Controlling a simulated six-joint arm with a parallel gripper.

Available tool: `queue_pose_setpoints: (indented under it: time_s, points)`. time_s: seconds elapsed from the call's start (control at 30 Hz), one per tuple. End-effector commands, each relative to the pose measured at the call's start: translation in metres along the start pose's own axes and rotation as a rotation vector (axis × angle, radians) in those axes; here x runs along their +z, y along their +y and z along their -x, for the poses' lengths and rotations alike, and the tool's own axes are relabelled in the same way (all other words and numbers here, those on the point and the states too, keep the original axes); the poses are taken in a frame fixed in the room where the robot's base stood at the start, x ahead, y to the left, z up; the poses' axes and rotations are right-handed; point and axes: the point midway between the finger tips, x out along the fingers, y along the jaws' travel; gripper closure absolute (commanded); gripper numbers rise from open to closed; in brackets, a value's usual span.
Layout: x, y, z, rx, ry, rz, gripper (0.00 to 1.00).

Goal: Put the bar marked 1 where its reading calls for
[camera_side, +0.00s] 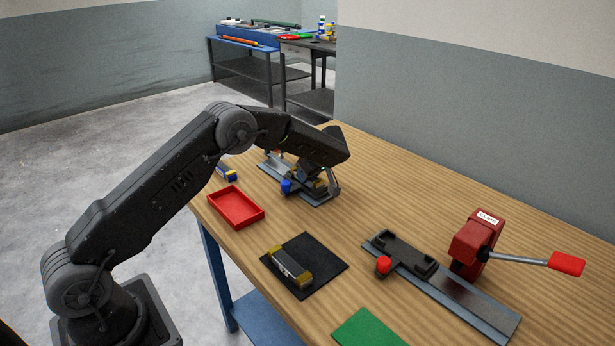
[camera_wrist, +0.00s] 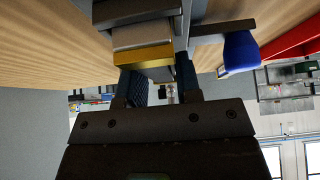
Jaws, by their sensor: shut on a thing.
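My gripper (camera_side: 308,172) is shut on a bar with a yellow end (camera_side: 320,185), low at the metal fixture with the blue knob (camera_side: 286,187). In the wrist view the bar's yellow end and grey body (camera_wrist: 142,58) sit between my fingers (camera_wrist: 157,76), and the blue knob (camera_wrist: 240,50) is to the right. I cannot tell whether the bar is seated in the fixture. A second bar, grey with yellow ends (camera_side: 290,268), lies on the black mat (camera_side: 326,262). No number is readable on either bar, so I cannot tell which is marked 1.
A red tray (camera_side: 259,213) stands left of the mat; a small blue-and-yellow object (camera_side: 227,173) is behind it. A green mat (camera_side: 370,331) lies at the front. A red-knobbed fixture (camera_side: 400,254) and red lever device (camera_side: 473,242) are at right. Bare wood separates them.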

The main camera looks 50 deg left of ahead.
Motion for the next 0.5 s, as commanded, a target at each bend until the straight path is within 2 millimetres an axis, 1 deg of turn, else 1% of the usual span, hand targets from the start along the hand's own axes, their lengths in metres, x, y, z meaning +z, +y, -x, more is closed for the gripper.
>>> queue_pose_setpoints:
  time_s: [0.17, 0.4, 0.5]
  points:
    - [-0.014, 0.001, 0.023, 0.006, 0.000, 0.004, 1.00]
    - [-0.040, 0.001, 0.062, 0.005, 0.001, 0.003, 1.00]
    - [-0.047, 0.001, 0.074, 0.005, 0.001, 0.003, 1.00]
